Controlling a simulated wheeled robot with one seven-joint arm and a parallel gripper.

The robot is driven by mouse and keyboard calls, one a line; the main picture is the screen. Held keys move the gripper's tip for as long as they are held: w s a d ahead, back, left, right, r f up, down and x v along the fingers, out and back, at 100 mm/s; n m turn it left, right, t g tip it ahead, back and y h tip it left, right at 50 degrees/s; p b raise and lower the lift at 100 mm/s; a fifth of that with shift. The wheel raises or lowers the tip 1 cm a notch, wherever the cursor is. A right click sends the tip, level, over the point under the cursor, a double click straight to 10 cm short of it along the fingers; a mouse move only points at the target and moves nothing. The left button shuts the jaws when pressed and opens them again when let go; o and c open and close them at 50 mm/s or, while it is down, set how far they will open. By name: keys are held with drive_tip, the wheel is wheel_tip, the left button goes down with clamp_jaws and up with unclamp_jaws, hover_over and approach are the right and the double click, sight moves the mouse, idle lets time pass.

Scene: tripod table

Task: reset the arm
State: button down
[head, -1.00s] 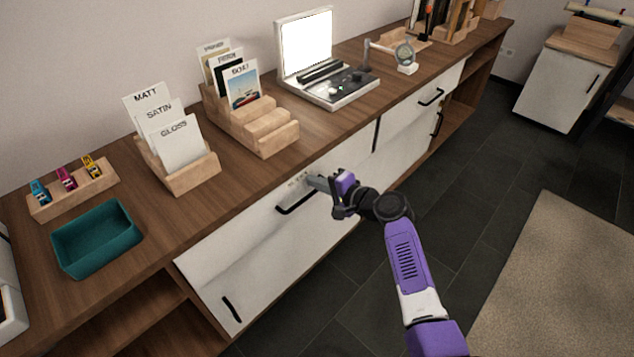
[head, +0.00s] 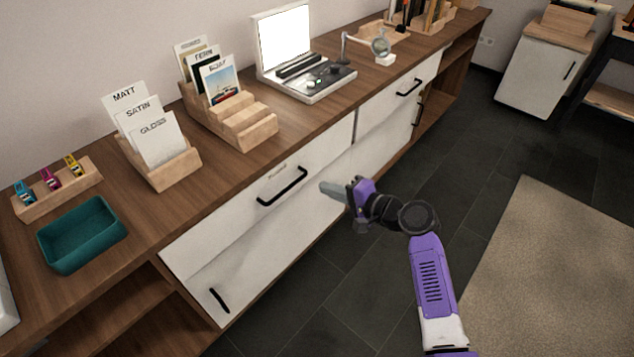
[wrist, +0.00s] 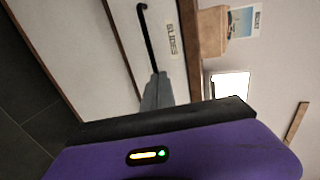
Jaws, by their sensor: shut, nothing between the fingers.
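My purple arm reaches in front of the white cabinet in the head view. My gripper (head: 333,189) is shut with nothing between its grey fingers, and it points left toward the drawer front. In the wrist view my gripper (wrist: 157,92) shows with its fingers together, near the end of a black drawer handle (wrist: 148,38). The same handle (head: 282,187) shows left of the gripper in the head view. The gripper looks apart from the handle there. A drawer label reading SLIDES (wrist: 172,38) is beside the handle in the wrist view.
The wooden countertop (head: 225,170) holds a teal tray (head: 82,235), card holders (head: 160,165), a stepped wooden rack (head: 232,120) and a device with a lit panel (head: 285,35). A beige rug (head: 560,270) lies at right. The dark floor (head: 470,165) between is open.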

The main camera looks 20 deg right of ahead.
drive_tip(key=shift+v, duration=0.8)
drive_tip(key=w+d+r+t+h, duration=0.2)
drive_tip(key=d+r+h, duration=0.1)
drive_tip(key=d, duration=0.1)
drive_tip(key=s+d+n+t+h+p, duration=0.1)
drive_tip(key=s+d+n+h+p, duration=0.25)
drive_tip(key=s, duration=0.85)
drive_tip(key=s+a+r+n+p, duration=0.1)
drive_tip(key=s+a+r+n, duration=0.1)
drive_tip(key=s, duration=1)
drive_tip(key=s+a+r+n+p, duration=0.1)
drive_tip(key=s+a+r+n, duration=0.2)
drive_tip(key=s, duration=0.9)
drive_tip(key=s+a+r+n+p, duration=0.2)
drive_tip(key=s+r, duration=0.6)
drive_tip(key=s, duration=0.4)
drive_tip(key=shift+a+n+g+h, duration=0.4)
drive_tip(key=shift+a+n, duration=0.35)
drive_tip(key=shift+a, duration=0.25)
drive_tip(key=shift+s+r, duration=0.1)
drive_tip(key=shift+s, duration=0.05)
